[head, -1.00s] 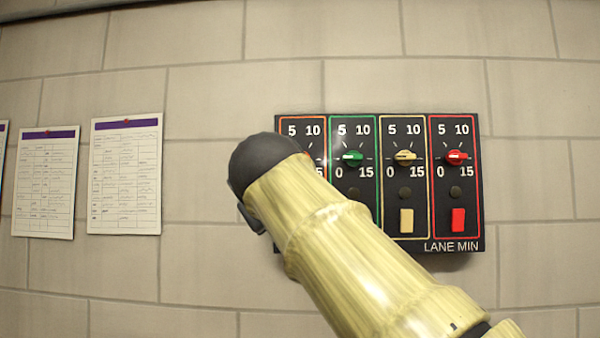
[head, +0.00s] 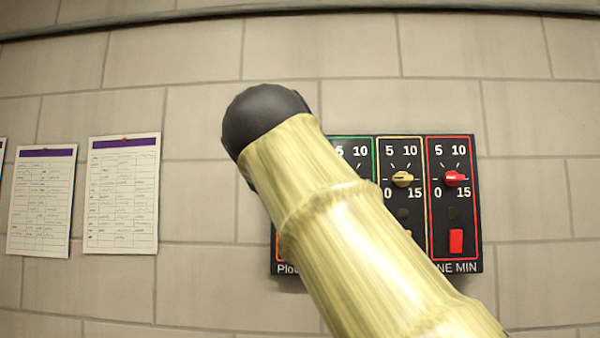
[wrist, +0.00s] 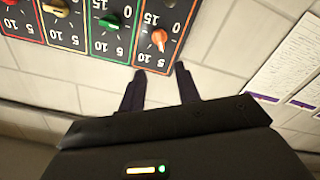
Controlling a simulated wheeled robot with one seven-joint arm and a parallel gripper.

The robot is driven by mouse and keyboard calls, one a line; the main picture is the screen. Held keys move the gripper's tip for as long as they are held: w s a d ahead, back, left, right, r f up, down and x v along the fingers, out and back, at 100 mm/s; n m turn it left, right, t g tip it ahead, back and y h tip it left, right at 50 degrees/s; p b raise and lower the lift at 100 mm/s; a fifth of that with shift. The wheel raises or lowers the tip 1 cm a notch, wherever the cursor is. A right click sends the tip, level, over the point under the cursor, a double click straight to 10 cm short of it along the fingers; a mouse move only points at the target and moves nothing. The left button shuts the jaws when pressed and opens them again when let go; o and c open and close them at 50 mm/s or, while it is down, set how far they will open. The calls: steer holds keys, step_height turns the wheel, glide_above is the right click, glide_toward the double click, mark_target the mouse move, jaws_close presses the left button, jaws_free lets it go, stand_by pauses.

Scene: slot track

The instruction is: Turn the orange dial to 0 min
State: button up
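The orange dial (wrist: 159,38) is on the end column of the dark control panel, seen upside down in the wrist view. Its knob is slanted, but I cannot tell its exact reading. My gripper (wrist: 160,69) is open and empty, its two dark fingers apart just off the panel's edge on the "5 10" side of the dial, not around it. In the head view, my arm hides the orange dial and the gripper; the panel (head: 466,210) shows behind it.
The green dial (wrist: 113,21) sits beside the orange one. The yellow dial (head: 402,179) and red dial (head: 454,178) are farther right in the head view. Paper sheets (head: 122,195) hang on the brick wall to the left. The wall above the panel is clear.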

steer(key=w+p, duration=0.7)
steer(key=w, duration=0.7)
steer(key=shift+d+p, duration=0.2)
steer(key=shift+p, duration=0.15)
steer(key=shift+w, duration=0.25)
jaws_close()
